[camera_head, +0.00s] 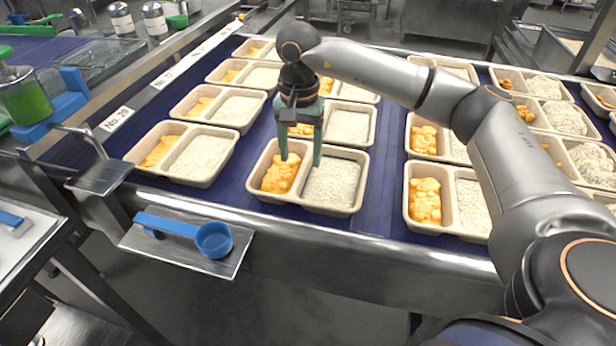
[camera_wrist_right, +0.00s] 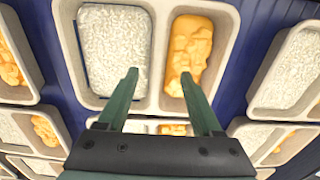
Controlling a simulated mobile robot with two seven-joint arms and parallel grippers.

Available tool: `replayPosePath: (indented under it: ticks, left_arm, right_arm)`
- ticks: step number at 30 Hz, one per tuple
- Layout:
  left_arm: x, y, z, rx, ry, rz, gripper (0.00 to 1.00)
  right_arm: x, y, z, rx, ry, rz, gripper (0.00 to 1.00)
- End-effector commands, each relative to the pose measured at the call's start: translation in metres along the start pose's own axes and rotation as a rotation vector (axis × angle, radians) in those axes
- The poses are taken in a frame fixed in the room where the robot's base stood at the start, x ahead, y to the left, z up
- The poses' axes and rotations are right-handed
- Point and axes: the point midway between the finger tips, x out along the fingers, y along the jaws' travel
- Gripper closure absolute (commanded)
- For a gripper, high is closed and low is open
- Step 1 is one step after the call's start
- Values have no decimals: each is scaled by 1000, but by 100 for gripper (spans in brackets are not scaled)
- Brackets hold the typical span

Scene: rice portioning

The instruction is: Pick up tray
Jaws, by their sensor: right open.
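A beige two-compartment tray (camera_head: 301,204) sits on the blue belt near its front edge, with orange chunks in the left compartment and white rice in the right. My right gripper (camera_head: 300,161) is open and points down over this tray, its two green fingers apart on either side of the divider. In the right wrist view the open fingers (camera_wrist_right: 160,75) reach over the tray (camera_wrist_right: 157,45), one on the rice side and one on the orange side. I cannot tell whether they touch it. My left gripper is not in view.
Several similar filled trays stand behind and to both sides, such as one at the left (camera_head: 205,182) and one at the right (camera_head: 430,229). A blue scoop (camera_head: 213,240) lies on a metal shelf (camera_head: 180,252) at the front. A blue belt strip (camera_head: 385,195) is clear to the right.

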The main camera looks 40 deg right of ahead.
Motion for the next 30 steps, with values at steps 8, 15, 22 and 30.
replayPosePath:
  ticks: [8, 15, 22, 30]
  left_arm:
    - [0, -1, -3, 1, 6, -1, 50]
    - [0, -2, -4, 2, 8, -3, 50]
    - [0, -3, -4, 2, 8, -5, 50]
    - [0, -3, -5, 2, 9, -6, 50]
  right_arm:
    - [40, 5, 1, 1, -2, 3, 33]
    - [44, 5, 1, 1, -1, 2, 33]
    - [44, 5, 1, 1, -1, 2, 52]
    - [44, 5, 1, 1, -1, 2, 83]
